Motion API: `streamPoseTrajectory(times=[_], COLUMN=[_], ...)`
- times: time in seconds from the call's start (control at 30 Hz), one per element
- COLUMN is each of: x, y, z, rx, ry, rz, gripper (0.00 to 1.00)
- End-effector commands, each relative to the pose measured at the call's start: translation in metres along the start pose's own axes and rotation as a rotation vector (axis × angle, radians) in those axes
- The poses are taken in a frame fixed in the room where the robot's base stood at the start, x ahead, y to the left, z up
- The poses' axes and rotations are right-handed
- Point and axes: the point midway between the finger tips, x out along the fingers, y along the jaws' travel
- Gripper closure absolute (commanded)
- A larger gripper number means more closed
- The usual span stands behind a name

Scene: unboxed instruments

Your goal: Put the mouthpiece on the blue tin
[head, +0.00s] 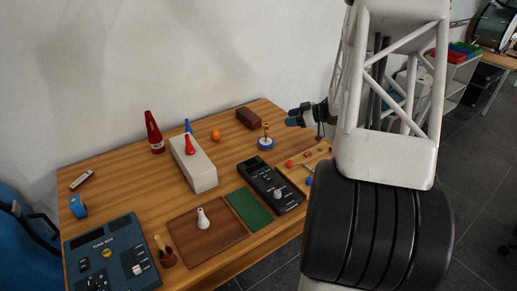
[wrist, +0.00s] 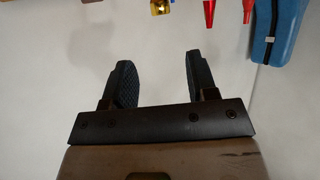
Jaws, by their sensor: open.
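A small gold mouthpiece (head: 266,129) stands upright on a round blue tin (head: 266,144) near the back right of the table. It looks seated on the tin's top, with nothing holding it. A gold piece, probably the mouthpiece (wrist: 160,6), is cut off by the top edge of the wrist view. My gripper (head: 291,117) is to the right of the tin and above it, apart from it. Its two dark fingers (wrist: 155,72) are spread with nothing between them.
A brown case (head: 249,118) and an orange ball (head: 215,135) lie nearby. A pale box (head: 197,171) with a red cone, a black device (head: 270,186) and a green mat (head: 248,208) stand further left and forward. A wall is behind the table.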

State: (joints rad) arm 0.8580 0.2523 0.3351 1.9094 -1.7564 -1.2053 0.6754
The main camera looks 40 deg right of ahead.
Motion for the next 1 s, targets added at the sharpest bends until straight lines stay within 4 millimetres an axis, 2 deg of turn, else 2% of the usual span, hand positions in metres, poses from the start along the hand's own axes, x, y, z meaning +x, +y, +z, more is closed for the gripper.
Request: streamPoseTrajectory(times=[0.17,0.47,0.6,0.77,1.0], x=[0.013,0.04,0.045,0.046,0.039], y=[-0.003,-0.022,-0.04,-0.068,-0.124], z=[-0.03,-0.11,-0.144,-0.177,-0.211], rx=[-0.037,-0.101,-0.107,-0.091,-0.028], ry=[-0.024,-0.103,-0.149,-0.205,-0.299], rz=[0.082,0.336,0.454,0.574,0.714], gripper=[0.47,0.47,0.47,0.47,0.47])
